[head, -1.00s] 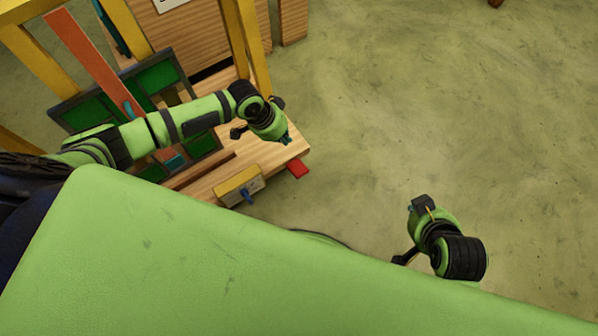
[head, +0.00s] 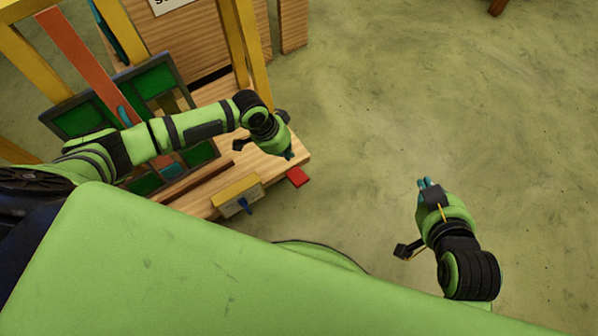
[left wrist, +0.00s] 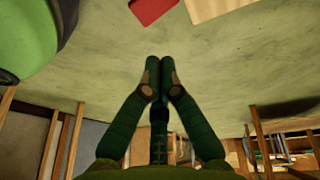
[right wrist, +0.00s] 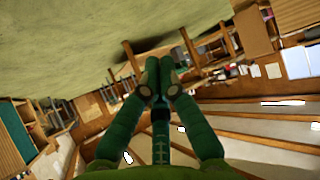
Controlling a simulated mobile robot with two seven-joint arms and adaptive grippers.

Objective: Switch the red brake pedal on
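The red brake pedal (head: 298,177) juts out from the right front edge of the wooden bench, low by the floor. It also shows at the top of the left wrist view (left wrist: 152,9). My left gripper (head: 290,155) is above and just left of the pedal in the head view, apart from it. In the left wrist view its fingers (left wrist: 160,62) are together with nothing between them. My right gripper (head: 424,184) is over open floor, to the right of the pedal. In the right wrist view its fingers (right wrist: 160,62) are together and empty.
A yellow box with a blue lever (head: 238,195) sits on the bench's front edge. The bench (head: 285,160) carries a green-paned leaded panel (head: 153,80) and yellow posts (head: 233,45). The green floor (head: 430,90) at right is clear.

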